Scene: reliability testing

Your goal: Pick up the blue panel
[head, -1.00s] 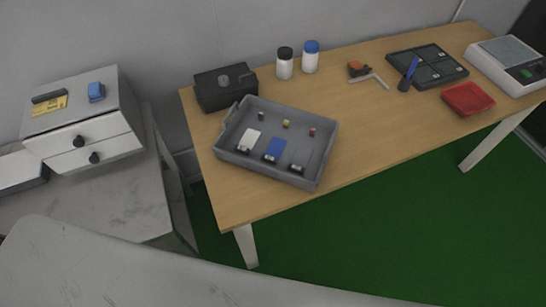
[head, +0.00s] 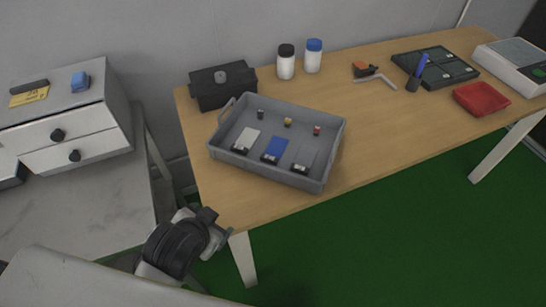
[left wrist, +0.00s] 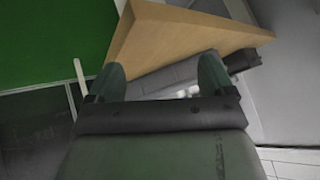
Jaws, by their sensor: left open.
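The blue panel (head: 274,149) lies in the grey tray (head: 266,181) on the wooden table, between a white panel (head: 246,139) and a grey-and-dark panel (head: 303,161). Part of my left arm (head: 182,245) shows in the head view at the table's front left corner, below and left of the tray, apart from the panel. In the left wrist view my left gripper (left wrist: 161,74) is open, with nothing seen held between its fingers. The blue panel cannot be made out in that view. My right gripper is not in view.
The tray also holds several small parts near its back. A black box (head: 223,87) and two bottles (head: 286,62) stand behind it. A red bin (head: 481,98) and a scale (head: 518,66) are at the right. The table (head: 375,116) right of the tray is clear.

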